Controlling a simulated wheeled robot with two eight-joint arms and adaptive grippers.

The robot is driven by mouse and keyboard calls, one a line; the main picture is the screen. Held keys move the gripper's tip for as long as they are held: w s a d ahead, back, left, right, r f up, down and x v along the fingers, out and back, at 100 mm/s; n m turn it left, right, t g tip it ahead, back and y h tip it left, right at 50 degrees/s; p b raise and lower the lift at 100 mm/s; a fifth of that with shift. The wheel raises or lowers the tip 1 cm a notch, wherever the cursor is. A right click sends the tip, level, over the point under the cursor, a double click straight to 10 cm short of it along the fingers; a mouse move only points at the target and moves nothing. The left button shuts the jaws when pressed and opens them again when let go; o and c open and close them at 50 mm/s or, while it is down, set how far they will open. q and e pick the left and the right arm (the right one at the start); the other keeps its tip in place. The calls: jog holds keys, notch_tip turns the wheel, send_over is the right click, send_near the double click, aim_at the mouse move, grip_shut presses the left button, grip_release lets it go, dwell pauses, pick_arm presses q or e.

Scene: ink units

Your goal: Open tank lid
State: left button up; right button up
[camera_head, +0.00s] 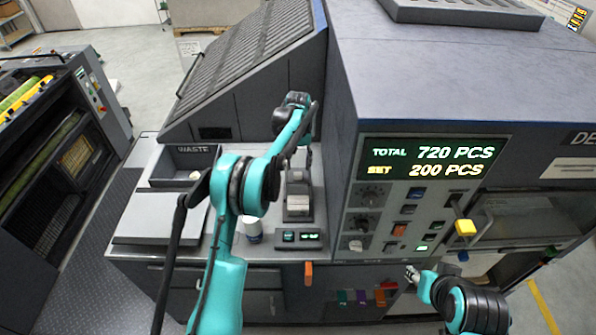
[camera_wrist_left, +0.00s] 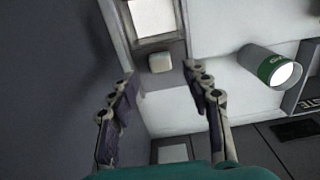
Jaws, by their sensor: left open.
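A grey unit (camera_head: 298,205) with a pale top stands on the counter, beside the display cabinet. I take it to be the tank. In the left wrist view, its dark frame (camera_wrist_left: 122,32) surrounds a bright square panel (camera_wrist_left: 156,18), with a small pale knob (camera_wrist_left: 160,62) at the near edge. My left gripper (camera_wrist_left: 162,76) is open, its fingertips either side of the knob with gaps; contact is not visible. In the head view my left wrist hangs behind the unit and its fingers are mostly hidden. My right gripper (camera_head: 411,272) is low, in front of the cabinet; its jaws are too small to read.
A WASTE bin (camera_head: 160,180) is farther left. The tall display cabinet (camera_head: 343,150) closes off the right. A small button box (camera_head: 298,239) sits in front.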

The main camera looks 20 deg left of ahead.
aim_at(298, 174)
pick_arm(q)
notch_tip(298, 174, up, 7)
dwell(0.5)
jog(key=s+d+r+m+t+b, duration=0.2)
jog(key=s+t+b, duration=0.2)
jog(key=s+b, duration=1.1)
jog(key=s+f+t+b, duration=0.1)
jog(key=s+f+b, duration=0.1)
jog(key=s+f, duration=0.6)
jog(key=s+d+f+m+t+b, duration=0.1)
jog(key=s+f+t+b, duration=0.1)
jog(key=s+f, duration=0.6)
jog(key=s, duration=0.7)
jog(key=shift+d+b, duration=0.3)
